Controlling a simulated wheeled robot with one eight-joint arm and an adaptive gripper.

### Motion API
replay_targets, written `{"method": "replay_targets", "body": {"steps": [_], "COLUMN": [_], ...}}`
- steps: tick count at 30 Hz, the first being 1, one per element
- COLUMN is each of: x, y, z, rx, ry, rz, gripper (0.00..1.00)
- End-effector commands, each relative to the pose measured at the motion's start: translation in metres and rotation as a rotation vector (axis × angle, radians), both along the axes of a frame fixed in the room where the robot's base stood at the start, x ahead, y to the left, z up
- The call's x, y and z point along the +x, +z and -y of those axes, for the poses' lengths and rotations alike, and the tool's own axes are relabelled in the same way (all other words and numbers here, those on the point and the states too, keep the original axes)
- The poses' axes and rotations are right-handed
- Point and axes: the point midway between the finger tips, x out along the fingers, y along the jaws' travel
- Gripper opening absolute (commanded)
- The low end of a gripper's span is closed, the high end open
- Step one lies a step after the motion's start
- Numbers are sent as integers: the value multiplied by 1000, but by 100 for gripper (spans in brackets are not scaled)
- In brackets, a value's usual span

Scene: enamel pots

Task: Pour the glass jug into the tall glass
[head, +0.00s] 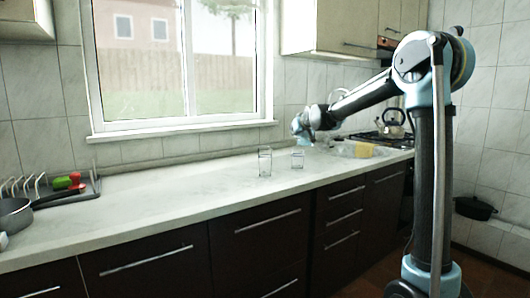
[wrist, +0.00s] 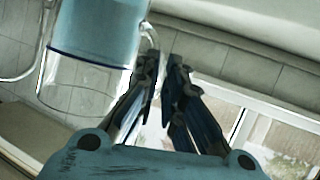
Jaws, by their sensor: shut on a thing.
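The glass jug (wrist: 93,60) fills the upper left of the wrist view. It is clear, with blue-tinted liquid, and its handle (wrist: 152,42) is between the fingertips of my gripper (wrist: 161,72). My gripper is shut on this handle. In the head view my gripper (head: 302,127) is above the counter, and I cannot make out the jug clearly there. The tall glass (head: 265,162) stands upright on the counter, below and to the left of my gripper. It looks empty. It is not visible in the wrist view.
A shorter glass (head: 298,159) stands just right of the tall glass. A sponge-yellow item (head: 363,151) is by the sink, with a kettle (head: 394,122) on the stove beyond. A dish rack (head: 75,190) and pan (head: 14,214) are at far left. The middle counter is clear.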

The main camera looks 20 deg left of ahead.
Motion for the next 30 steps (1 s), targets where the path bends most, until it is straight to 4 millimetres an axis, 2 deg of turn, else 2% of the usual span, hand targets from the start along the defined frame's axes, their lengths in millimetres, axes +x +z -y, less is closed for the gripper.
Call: {"method": "replay_targets", "body": {"steps": [1, 13, 30], "x": [-7, -62, -160], "y": [6, 39, 19], "z": [-13, -91, -206], "rx": [-2, -1, -3], "ry": [13, 81, 172], "rz": [3, 3, 5], "gripper": [0, 0, 0]}}
